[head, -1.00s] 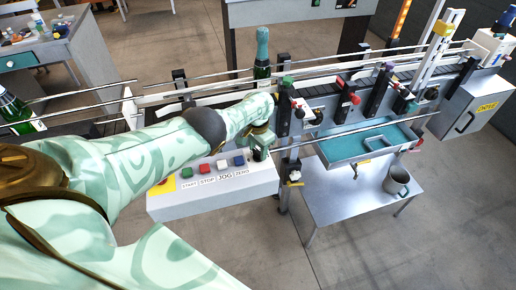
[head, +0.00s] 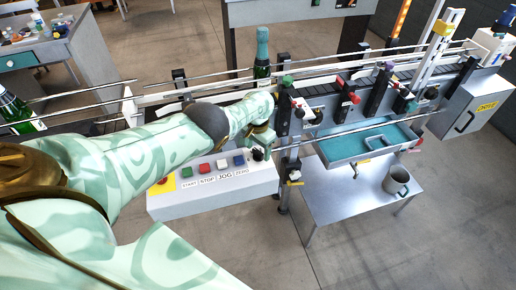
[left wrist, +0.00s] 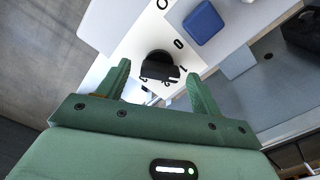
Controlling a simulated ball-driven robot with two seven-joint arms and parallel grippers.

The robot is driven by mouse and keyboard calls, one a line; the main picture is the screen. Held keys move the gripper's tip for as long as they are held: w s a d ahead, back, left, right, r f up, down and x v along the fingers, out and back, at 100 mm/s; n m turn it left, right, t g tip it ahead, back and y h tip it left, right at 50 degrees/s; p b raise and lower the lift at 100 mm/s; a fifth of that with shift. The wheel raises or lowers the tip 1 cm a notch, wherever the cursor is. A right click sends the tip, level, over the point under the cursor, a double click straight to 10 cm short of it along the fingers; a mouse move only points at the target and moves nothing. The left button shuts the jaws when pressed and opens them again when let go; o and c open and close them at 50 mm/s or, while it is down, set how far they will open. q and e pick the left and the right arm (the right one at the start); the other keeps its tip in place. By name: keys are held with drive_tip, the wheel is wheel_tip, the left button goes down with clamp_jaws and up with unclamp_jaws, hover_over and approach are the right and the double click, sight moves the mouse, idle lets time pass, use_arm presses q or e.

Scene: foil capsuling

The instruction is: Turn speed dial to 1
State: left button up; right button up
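The speed dial is a black round knob with a raised grip bar, at the right end of the control panel in the head view (head: 258,154). In the left wrist view the dial (left wrist: 158,62) sits on a white plate with numbers around it, 0 and 1 on its right side. The grip bar lies roughly across the picture; which number it marks is unclear. My left gripper (head: 268,146) is at the dial. In the left wrist view it (left wrist: 158,80) is open, one finger on each side of the knob, with gaps visible. My right gripper is out of view.
The control panel (head: 215,202) has green, red, white and blue buttons left of the dial; the blue button (left wrist: 203,22) is close to it. The conveyor with bottles and rails runs behind. A side table (head: 350,200) holds a mug (head: 396,182).

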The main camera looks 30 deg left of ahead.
sight(258, 151)
use_arm(q)
wheel_tip(258, 151, up, 16)
drive_tip(key=p, duration=1.4)
drive_tip(key=shift+r+p, duration=0.15)
drive_tip(key=shift+p, duration=0.2)
